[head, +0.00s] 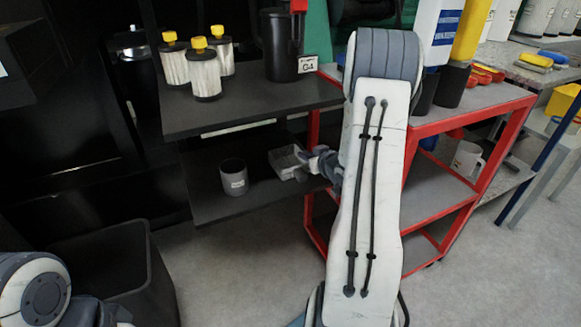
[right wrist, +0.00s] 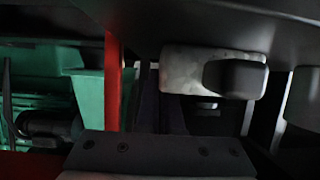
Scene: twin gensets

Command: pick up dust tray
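The grey dust tray (head: 287,162) lies on the lower black shelf, to the right of a dark grey cup. My right gripper (head: 308,160) is at the tray's right end, at shelf height. Its fingers look close to or touching the tray; I cannot tell which, nor whether they are open or shut. The right wrist view shows a mottled pale grey block with a dark rounded part before it; I cannot tell what it is. My left arm shows only at the bottom left, with its gripper out of view.
The upper shelf (head: 250,112) overhangs the tray, with several yellow-capped filters (head: 204,72) and a dark canister (head: 282,45) on it. The cup (head: 233,177) stands left of the tray. A red-framed cart (head: 440,207) stands right, a black bin (head: 105,270) lower left.

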